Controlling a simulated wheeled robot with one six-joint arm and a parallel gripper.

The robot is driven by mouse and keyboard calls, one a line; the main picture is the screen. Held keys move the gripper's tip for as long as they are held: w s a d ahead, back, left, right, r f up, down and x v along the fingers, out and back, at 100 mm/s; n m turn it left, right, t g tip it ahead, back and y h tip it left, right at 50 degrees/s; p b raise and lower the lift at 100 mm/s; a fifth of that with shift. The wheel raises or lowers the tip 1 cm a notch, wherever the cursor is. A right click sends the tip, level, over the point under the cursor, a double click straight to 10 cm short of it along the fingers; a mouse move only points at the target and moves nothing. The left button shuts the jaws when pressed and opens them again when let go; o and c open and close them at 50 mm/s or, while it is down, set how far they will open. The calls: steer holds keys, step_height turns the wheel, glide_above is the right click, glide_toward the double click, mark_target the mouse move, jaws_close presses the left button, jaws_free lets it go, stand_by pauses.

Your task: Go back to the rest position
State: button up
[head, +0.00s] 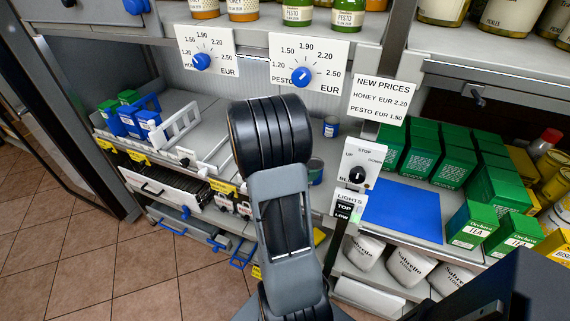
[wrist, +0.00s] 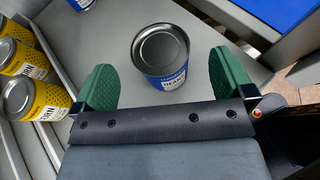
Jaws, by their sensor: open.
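My gripper (wrist: 165,82) shows in the wrist view with its two green finger pads wide apart. A blue and white can (wrist: 161,58) labelled as beans stands upright between or just beyond the pads, with a gap on both sides. It stands on a grey shelf surface (wrist: 110,32).
Several yellow cans (wrist: 32,97) stand at left in the wrist view. Another blue can (head: 331,126) stands further back. A blue mat (head: 403,209) lies bare right of the arm, beside green tea boxes (head: 472,222). Price dials (head: 303,76) and a switch panel (head: 358,174) are close to the arm.

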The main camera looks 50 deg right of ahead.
steer(key=v, duration=0.9)
steer(key=shift+a+p, duration=0.2)
steer(key=shift+p, duration=0.1)
steer(key=shift+w, duration=0.1)
